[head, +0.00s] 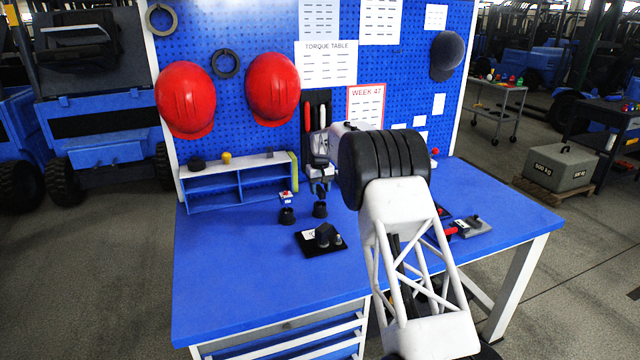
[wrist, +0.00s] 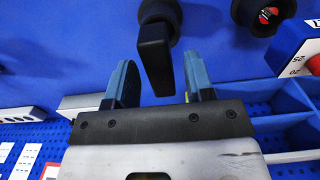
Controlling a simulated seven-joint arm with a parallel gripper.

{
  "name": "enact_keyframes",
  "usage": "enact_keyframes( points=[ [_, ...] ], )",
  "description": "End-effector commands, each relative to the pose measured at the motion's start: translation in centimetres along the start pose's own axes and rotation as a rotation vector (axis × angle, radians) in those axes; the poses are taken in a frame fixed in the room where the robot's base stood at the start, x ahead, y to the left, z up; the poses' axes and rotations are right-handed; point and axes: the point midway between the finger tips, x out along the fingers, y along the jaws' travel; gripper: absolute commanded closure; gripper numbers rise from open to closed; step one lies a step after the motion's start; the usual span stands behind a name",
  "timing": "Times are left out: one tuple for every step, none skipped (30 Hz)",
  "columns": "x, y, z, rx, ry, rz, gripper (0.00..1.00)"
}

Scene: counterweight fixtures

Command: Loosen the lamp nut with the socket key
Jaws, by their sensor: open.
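A black key-like piece with a flat upright handle shows in the wrist view (wrist: 154,62), its round base at the top of the picture. I take it for the socket key. In the head view its dark base (head: 320,210) is on the blue bench. My gripper (wrist: 158,82) is open, with the handle between its fingertips in the picture and gaps on both sides. My gripper also shows in the head view (head: 320,187), just above that base. A black plate (head: 312,251) carries a dark block and a small grey peg. I cannot tell which part is the lamp nut.
A second black round piece (head: 287,216) stands to the left; a small labelled block (head: 287,196) is behind it. A blue shelf (head: 236,187) stands at the back left. A grey fixture (head: 471,227) lies at right. The bench's front left is clear.

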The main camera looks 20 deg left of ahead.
Motion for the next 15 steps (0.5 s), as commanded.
enact_keyframes(
  points=[
    [0.5,0.0,0.0,0.0,-0.001,0.0,0.51],
    [0.7,0.0,0.0,0.0,-0.002,0.0,0.51],
    [0.9,0.0,0.0,0.0,-0.002,0.0,0.51],
    [1.1,0.0,0.0,0.0,-0.002,0.0,0.51],
    [1.2,0.0,0.0,0.0,-0.002,0.0,0.51],
    [1.4,0.0,0.0,0.0,-0.002,0.0,0.51],
    [1.5,0.0,0.0,0.0,-0.002,0.0,0.51],
    [1.6,0.0,0.0,0.0,-0.001,0.0,0.51],
    [1.7,0.0,0.0,0.0,-0.001,0.0,0.51],
    [1.8,0.0,0.0,0.0,-0.001,0.0,0.51],
    [1.9,0.0,0.0,0.0,-0.001,0.0,0.51],
    [1.9,0.0,0.0,0.0,-0.001,0.0,0.51],
    [2.0,0.0,0.0,0.0,-0.001,0.0,0.51],
    [2.0,0.0,0.0,0.0,-0.001,0.0,0.51],
    [2.0,0.0,0.0,0.0,-0.001,0.0,0.51]
  ],
)
